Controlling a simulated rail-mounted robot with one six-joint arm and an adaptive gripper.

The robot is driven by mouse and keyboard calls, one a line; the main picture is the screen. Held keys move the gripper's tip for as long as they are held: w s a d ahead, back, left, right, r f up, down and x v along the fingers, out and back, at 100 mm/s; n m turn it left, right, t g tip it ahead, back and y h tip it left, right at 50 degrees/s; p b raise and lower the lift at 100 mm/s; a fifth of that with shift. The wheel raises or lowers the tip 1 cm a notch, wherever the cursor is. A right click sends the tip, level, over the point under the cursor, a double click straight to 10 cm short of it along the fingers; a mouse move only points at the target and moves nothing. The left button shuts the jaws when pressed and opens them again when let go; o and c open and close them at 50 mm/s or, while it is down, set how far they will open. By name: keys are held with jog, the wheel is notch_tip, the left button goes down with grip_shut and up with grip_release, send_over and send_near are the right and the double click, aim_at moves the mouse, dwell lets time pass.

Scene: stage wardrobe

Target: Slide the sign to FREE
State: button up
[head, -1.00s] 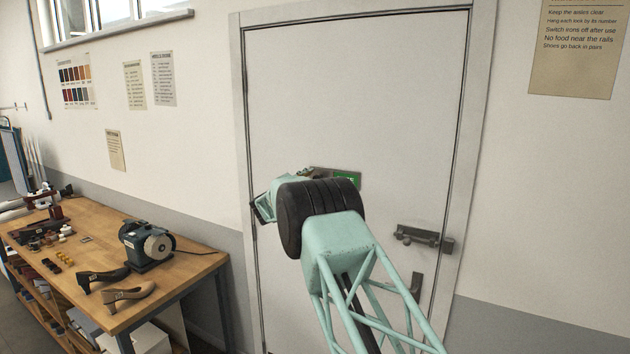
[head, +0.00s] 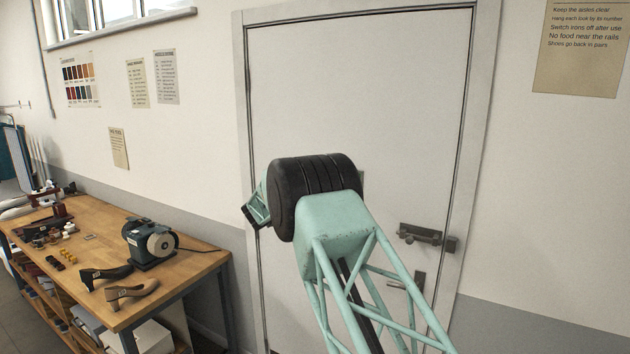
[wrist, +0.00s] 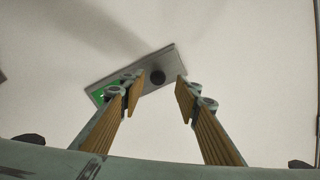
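The sign shows in the wrist view as a grey plate (wrist: 135,76) fixed to the pale door, with a green patch (wrist: 104,93) at its left end and a dark round knob (wrist: 157,77) right of its middle. Any lettering on the green is too small to read here. My gripper (wrist: 157,88) is open, and its two fingers with tan pads appear on either side of the knob, with nothing held. I cannot tell how far the fingertips are from the plate. In the head view my arm hides nearly all of the sign and the gripper's fingers.
The white door (head: 400,90) is shut, with a grey bolt (head: 420,235) and a lever handle (head: 419,281) at its right side. A wooden workbench (head: 190,262) with a bench grinder (head: 147,243) and shoes stands at the left.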

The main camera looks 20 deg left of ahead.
jog(key=s, duration=0.6)
jog(key=shift+s+a, duration=0.2)
jog(key=shift+s, duration=0.15)
dwell(0.4)
